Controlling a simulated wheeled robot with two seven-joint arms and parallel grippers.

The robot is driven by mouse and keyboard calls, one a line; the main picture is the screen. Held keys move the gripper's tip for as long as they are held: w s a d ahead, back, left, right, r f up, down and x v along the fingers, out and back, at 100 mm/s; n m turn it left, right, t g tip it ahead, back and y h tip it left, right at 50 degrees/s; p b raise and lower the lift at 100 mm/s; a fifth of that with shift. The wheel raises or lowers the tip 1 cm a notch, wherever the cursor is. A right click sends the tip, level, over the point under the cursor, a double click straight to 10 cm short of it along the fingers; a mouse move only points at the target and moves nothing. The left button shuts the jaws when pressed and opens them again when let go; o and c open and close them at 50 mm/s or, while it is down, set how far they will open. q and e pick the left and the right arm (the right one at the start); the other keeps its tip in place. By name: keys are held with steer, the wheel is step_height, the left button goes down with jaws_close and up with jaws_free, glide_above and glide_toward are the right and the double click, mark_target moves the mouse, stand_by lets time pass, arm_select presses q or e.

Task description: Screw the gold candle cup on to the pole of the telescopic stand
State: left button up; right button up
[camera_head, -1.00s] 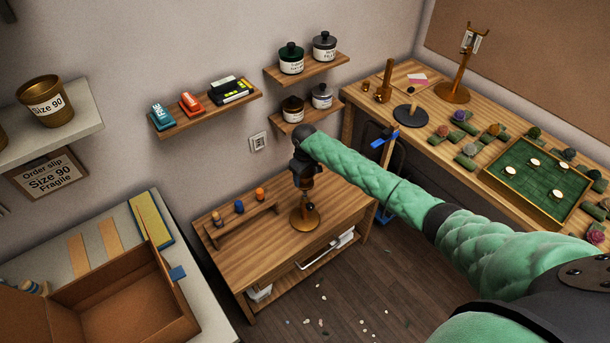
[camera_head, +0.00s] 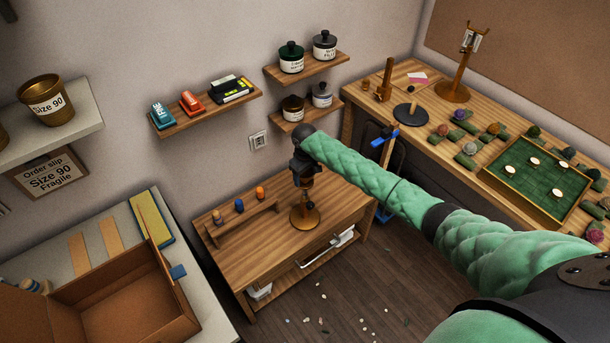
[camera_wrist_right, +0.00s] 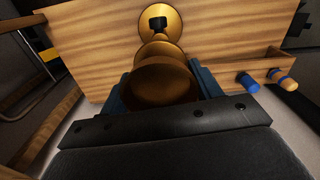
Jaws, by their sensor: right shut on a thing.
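The telescopic stand has a round gold base (camera_head: 305,218) and stands upright on the low wooden table. My right gripper (camera_head: 305,180) is straight above it, pointing down, and hides the top of its pole. In the right wrist view, my right gripper (camera_wrist_right: 162,88) is shut on the gold candle cup (camera_wrist_right: 160,84), with a finger on either side. The cup is in line with the stand's pole (camera_wrist_right: 160,50) and base (camera_wrist_right: 172,27). It appears to sit at the pole's top, but I cannot tell whether the thread is engaged. My left gripper is not in view.
The low table (camera_head: 262,262) carries a small rack (camera_head: 240,222) with several coloured pegs left of the stand. An open cardboard box (camera_head: 125,295) is at lower left. Table space around the base is clear.

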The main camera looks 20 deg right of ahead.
steer(key=o, duration=1.6)
steer(key=shift+c, duration=0.2)
steer(key=shift+r+p, duration=2.6)
steer(key=shift+r, duration=0.4)
